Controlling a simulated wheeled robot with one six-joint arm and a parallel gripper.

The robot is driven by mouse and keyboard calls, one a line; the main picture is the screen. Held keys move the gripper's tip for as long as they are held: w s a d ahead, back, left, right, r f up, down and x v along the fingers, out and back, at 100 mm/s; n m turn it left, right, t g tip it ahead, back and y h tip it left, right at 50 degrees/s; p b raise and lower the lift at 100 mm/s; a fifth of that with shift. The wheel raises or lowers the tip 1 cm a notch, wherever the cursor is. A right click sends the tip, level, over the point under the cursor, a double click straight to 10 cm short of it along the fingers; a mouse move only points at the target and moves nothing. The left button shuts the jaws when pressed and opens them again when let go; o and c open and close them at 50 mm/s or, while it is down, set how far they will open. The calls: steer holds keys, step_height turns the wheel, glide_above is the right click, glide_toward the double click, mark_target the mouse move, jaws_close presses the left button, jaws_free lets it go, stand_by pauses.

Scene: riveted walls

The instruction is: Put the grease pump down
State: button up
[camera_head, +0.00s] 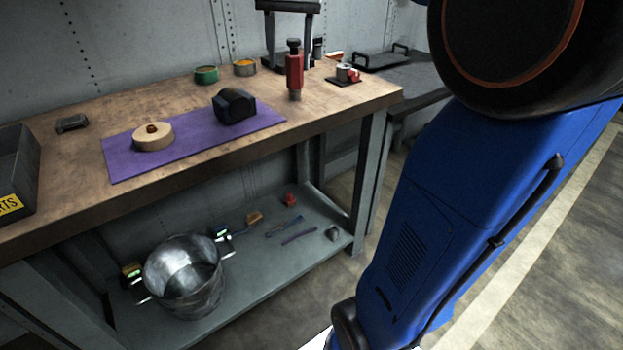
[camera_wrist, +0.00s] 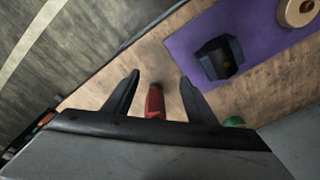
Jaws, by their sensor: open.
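The grease pump (camera_head: 294,75), a red cylinder with a black knob on top, stands upright on the wooden bench near its right end. In the wrist view the red pump (camera_wrist: 154,104) lies between the two dark fingers of my gripper (camera_wrist: 160,82), with a clear gap on each side. My gripper is open. I cannot tell from this view how far the pump is below the fingertips.
A purple mat (camera_head: 190,137) holds a wooden disc (camera_head: 153,140) and a black block (camera_head: 234,106). Green (camera_head: 206,75) and orange-topped (camera_head: 244,67) tins stand behind. A small can on a dark plate (camera_head: 344,80) is right of the pump. A metal bucket (camera_head: 186,277) stands on the lower shelf.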

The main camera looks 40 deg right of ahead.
steer(key=s+a+f+n+t, duration=0.1)
steer(key=s+a+f+n, duration=0.3)
steer(key=s+f, duration=0.7)
steer(key=s+a+f+n+t, duration=0.2)
steer(key=s+a+f+n, duration=0.2)
steer(key=s+f, duration=0.7)
step_height(320, 180, down, 2)
steer(key=shift+s+a+f, duration=0.1)
steer(key=shift+s+a, duration=0.1)
steer(key=shift+a, duration=0.65)
